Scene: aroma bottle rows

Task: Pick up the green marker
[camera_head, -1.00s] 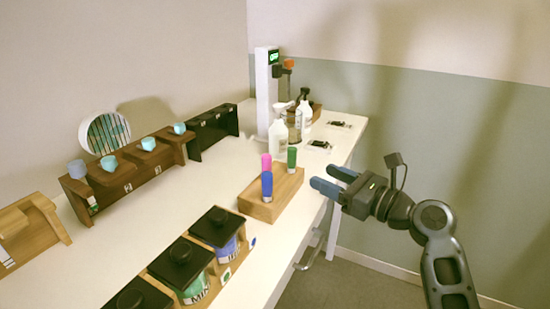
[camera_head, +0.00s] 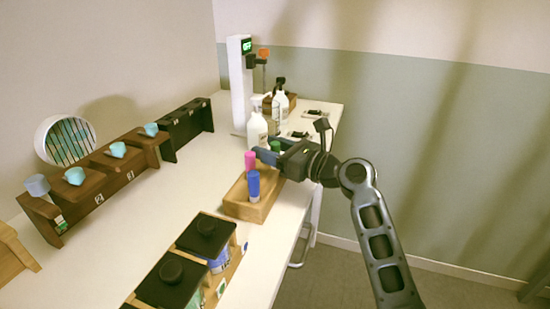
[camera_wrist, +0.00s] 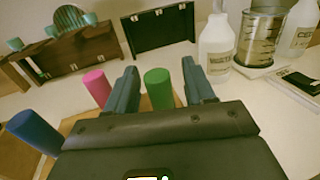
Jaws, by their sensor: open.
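The green marker stands upright in the wooden holder (camera_head: 240,204). In the wrist view the green marker (camera_wrist: 159,90) is between the two fingers of my gripper (camera_wrist: 160,88), which is open, with a gap on each side of it. In the head view my gripper (camera_head: 266,152) reaches over the holder from the right, and only the top of the green marker (camera_head: 275,146) shows behind it. A pink marker (camera_head: 251,160) and a blue marker (camera_head: 253,186) stand in the same holder. The pink one (camera_wrist: 97,86) is just left of my left finger; the blue one (camera_wrist: 35,131) is farther left.
White bottles (camera_head: 257,128) stand behind the holder, near a tall white stand (camera_head: 239,85). Black-lidded jars (camera_head: 205,235) sit in a wooden rack in front. Dark racks with cups (camera_head: 117,150) line the left wall. The white table (camera_head: 170,195) is clear in the middle.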

